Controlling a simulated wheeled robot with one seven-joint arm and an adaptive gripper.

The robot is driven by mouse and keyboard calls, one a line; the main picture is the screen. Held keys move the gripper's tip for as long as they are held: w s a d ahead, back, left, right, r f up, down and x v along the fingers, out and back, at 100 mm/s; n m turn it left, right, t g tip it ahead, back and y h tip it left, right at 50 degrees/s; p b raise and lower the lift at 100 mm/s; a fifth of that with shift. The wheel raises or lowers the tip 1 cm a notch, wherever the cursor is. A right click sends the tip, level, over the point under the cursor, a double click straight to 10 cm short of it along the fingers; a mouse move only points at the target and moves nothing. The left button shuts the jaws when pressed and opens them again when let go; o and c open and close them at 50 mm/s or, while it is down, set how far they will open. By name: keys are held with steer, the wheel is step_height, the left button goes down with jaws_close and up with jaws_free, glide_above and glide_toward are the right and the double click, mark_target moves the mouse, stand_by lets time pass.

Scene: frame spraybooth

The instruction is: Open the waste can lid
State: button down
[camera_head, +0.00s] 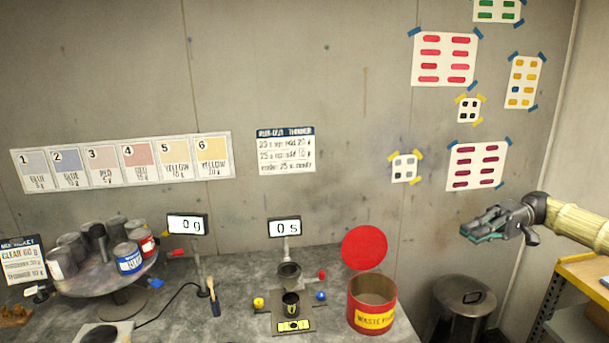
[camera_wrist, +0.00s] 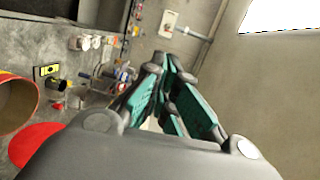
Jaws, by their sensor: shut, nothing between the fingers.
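The red waste can (camera_head: 371,305) stands at the front right of the grey worktop, with a yellow label reading "WASTE". Its round red lid (camera_head: 364,247) stands upright behind the rim, so the can is open and its inside shows. In the wrist view the can (camera_wrist: 14,105) is at the left edge, with the red lid (camera_wrist: 36,142) below it. My gripper (camera_head: 468,238) is in the air to the right of the can and higher than its rim, apart from it. Its teal-padded fingers (camera_wrist: 168,70) are together and empty.
A metal bin (camera_head: 464,300) with a closed lid stands on the floor below my gripper. A yellow-edged shelf (camera_head: 580,270) is at the right. A mixing stand (camera_head: 289,275) and a turntable of cans (camera_head: 110,280) are left of the waste can.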

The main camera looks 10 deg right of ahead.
steer(key=w+a+f+m+h+b, duration=0.2)
steer(key=w+a+f+b, duration=0.15)
steer(key=a+f, duration=0.7)
steer(key=w+a+f+m+h+b, duration=0.2)
steer(key=w+a+f, duration=0.2)
steer(key=a+f, duration=0.6)
steer(key=s+a+f+m+h+b, duration=0.1)
steer(key=s+a+f+h+b, duration=0.1)
steer(key=a+f, duration=0.75)
steer(key=s+a+f+h+b, duration=0.2)
steer(key=a+f, duration=0.4)
steer(key=f, duration=0.6)
steer(key=s+a+f+h+b, duration=0.2)
steer(key=s+f+b, duration=0.1)
steer(key=s+f, duration=0.65)
steer(key=s+a+f+h+b, duration=0.25)
steer(key=s+f, duration=0.45)
steer(key=f, duration=0.6)
steer(key=s+d+f+n+h+b, duration=0.1)
steer(key=s+f, duration=0.3)
steer(key=s, duration=0.4)
steer(key=s+d+f+n+t+h+b, duration=0.1)
steer(key=s+d+f+n+h+b, duration=0.1)
steer(key=s, duration=0.6)
step_height(320, 180, down, 3)
steer(key=d+h+b, duration=0.1)
steer(key=b, duration=0.1)
steer(key=shift+s+d+h+b, duration=0.15)
steer(key=shift+s+h+b, duration=0.15)
steer(key=shift+h+b, duration=0.05)
